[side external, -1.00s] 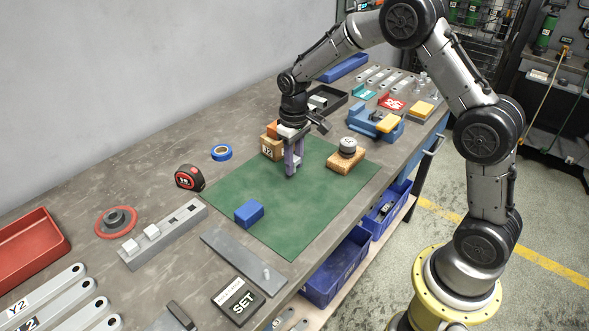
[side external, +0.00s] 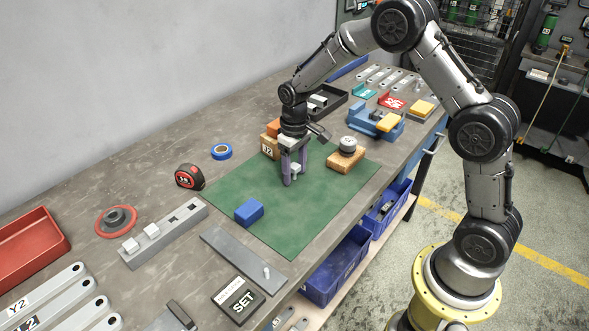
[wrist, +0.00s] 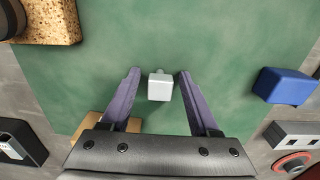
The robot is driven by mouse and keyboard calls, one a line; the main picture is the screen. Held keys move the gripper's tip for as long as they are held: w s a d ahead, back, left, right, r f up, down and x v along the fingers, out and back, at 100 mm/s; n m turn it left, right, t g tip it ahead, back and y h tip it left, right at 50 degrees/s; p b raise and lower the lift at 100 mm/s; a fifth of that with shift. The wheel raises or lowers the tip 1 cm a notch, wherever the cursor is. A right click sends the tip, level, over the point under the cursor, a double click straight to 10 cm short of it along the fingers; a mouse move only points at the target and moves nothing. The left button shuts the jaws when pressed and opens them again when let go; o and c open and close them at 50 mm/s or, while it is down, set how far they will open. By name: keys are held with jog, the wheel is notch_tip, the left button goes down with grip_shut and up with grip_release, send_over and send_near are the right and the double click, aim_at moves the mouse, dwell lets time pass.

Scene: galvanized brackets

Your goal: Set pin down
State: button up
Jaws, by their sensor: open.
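The pin (wrist: 160,90) is a small pale grey block with a short stub on its far end. It also shows in the side view (side external: 295,169), partly hidden by a finger, over the green mat (side external: 285,225). My gripper (side external: 293,180) is low over the mat. In the wrist view my gripper (wrist: 158,72) is open, with a purple finger on each side of the pin and a visible gap on both sides. I cannot tell for sure whether the pin's underside touches the mat.
A blue block (side external: 249,212) lies on the mat's left part. A cork block (side external: 346,161) with a grey knob stands to the right, and a tan block (side external: 270,147) is close behind my gripper. The mat's front is clear.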

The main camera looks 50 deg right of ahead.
aim_at(295, 166)
notch_tip(295, 166, up, 11)
jog(key=s+a+r+t, duration=0.1)
jog(key=s+r+t, duration=0.1)
jog(key=s+r, duration=0.4)
jog(key=s+a+r+t, duration=0.2)
jog(key=s+r, duration=0.3)
jog(key=s, duration=0.9)
jog(key=shift+s+a+r, duration=0.2)
jog(key=shift+r, duration=0.2)
jog(key=shift+o, duration=0.4)
jog(key=s+f+t, duration=0.1)
jog(key=s+f, duration=0.1)
jog(key=s, duration=0.5)
jog(key=shift+s+a+t, duration=0.2)
jog(key=shift+a+t, duration=0.1)
jog(key=shift+s+f, duration=0.15)
jog(key=shift+f, duration=0.05)
